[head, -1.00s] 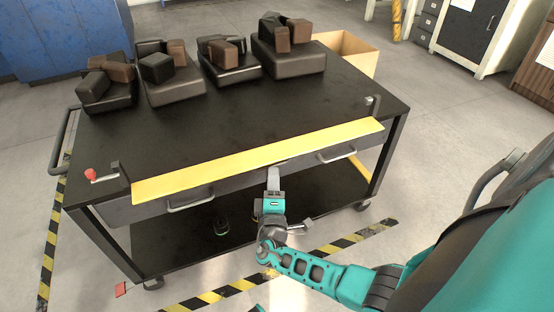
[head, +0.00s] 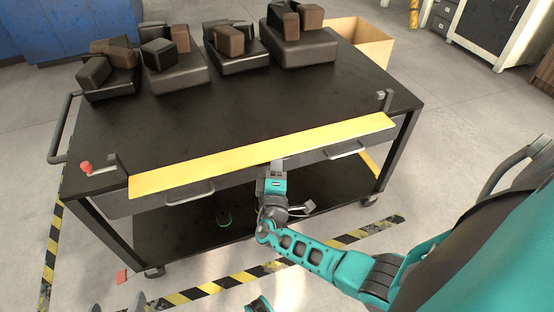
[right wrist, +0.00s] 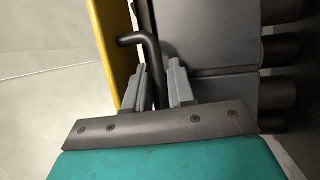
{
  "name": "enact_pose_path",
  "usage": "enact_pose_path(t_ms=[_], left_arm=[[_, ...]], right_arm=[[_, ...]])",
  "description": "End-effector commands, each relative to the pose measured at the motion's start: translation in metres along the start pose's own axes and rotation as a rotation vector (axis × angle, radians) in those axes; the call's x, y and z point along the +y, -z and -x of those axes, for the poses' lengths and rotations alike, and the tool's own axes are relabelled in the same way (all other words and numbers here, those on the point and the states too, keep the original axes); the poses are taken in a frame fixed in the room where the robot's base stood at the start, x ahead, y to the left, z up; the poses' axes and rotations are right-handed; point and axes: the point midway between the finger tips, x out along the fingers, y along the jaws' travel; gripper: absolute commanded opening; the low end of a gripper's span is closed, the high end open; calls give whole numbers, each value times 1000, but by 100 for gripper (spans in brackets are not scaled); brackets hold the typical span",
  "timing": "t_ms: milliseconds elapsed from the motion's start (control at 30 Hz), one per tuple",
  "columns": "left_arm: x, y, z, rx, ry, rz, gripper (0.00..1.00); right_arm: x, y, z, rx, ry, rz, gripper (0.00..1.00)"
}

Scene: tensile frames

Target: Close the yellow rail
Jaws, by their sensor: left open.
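The yellow rail (head: 240,158) is a long flat strip along the front edge of the black cart top (head: 230,110). Its broad face is turned up, about level with the top. My right gripper (head: 277,165) is at the rail's front edge, near its middle. In the right wrist view, its fingers (right wrist: 158,85) close in on both sides of a black bent handle (right wrist: 145,40), beside the yellow rail (right wrist: 113,50). My left gripper (head: 116,305) barely shows at the bottom left, its two fingertips apart and empty, away from the cart.
A post with a red knob (head: 87,167) stands at the rail's left end, a metal catch (head: 384,96) at its right end. Two drawer handles (head: 190,195) show below the rail. Dark blocks (head: 300,45) stand along the cart's back. The top's middle is clear.

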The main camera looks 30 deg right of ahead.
Motion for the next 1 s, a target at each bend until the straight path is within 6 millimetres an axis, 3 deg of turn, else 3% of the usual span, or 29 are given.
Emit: enact_pose_path(t_ms=[67, 300, 667, 933, 1000], left_arm=[[0, 0, 0, 0, 0, 0, 77], [0, 0, 0, 0, 0, 0, 77], [0, 6, 3, 2, 1, 0, 77], [-3, 26, 17, 15, 17, 1, 77], [-10, 20, 24, -4, 33, -6, 77]], right_arm=[[0, 0, 0, 0, 0, -1, 22], [0, 0, 0, 0, 0, -1, 0], [3, 0, 0, 0, 19, 6, 0], [16, 0, 2, 1, 137, 54, 0], [20, -1, 2, 1, 187, 74, 0]])
